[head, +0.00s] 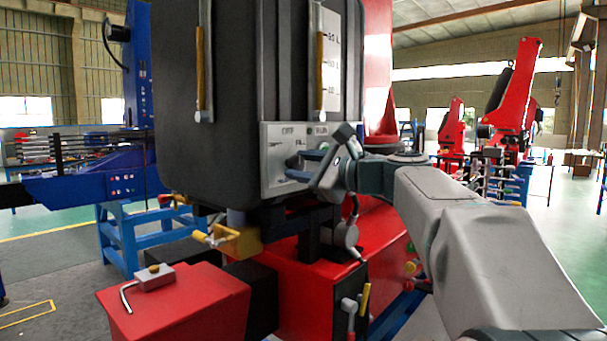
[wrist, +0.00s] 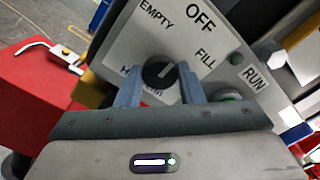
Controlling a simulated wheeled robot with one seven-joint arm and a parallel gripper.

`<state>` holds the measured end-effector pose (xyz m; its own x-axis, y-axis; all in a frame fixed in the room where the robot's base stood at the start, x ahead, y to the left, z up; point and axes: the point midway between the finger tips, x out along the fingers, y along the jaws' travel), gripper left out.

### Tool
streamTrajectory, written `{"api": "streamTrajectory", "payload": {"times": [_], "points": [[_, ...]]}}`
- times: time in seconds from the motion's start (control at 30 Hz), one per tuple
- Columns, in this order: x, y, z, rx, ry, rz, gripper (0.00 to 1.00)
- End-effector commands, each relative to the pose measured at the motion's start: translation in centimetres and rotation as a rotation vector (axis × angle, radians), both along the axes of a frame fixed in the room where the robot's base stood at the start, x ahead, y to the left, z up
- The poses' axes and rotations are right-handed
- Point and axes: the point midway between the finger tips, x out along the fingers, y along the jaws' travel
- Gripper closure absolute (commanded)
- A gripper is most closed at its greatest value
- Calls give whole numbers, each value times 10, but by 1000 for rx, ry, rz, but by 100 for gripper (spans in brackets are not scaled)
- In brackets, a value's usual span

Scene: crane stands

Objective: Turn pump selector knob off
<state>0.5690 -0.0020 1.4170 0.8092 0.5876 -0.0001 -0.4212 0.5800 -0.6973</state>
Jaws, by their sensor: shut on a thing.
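The pump selector knob (wrist: 160,73) is a round black knob with a white pointer mark on a pale panel (wrist: 125,50). Labels EMPTY, OFF and FILL stand around it, and another label below is partly covered. The white mark points to the upper right in the wrist view, roughly toward FILL; its exact setting is hard to tell. My gripper (wrist: 161,85) has a blue finger on each side of the knob and is shut on it. In the head view my gripper (head: 308,166) is at the panel (head: 278,141) and hides the knob.
The panel is on a large black tank (head: 240,75) above a red base (head: 300,285). A RUN label and a green round part (wrist: 236,59) are right of the knob. A yellow valve (head: 235,240) and a red box (head: 180,305) are below left.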

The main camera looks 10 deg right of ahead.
Motion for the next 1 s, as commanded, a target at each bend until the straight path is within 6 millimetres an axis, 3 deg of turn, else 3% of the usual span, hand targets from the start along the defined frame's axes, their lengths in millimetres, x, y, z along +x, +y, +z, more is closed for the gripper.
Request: {"api": "streamTrajectory", "payload": {"times": [0.47, 0.5, 0.57, 0.87, 1.0], "points": [[0, 0, 0, -12, -8, 1, 89], [0, 0, 0, -12, -8, 1, 58], [0, 0, 0, -12, -8, 1, 45], [-1, -1, 0, -11, -8, 0, 45], [-11, -9, -1, -12, -9, -3, 45]]}}
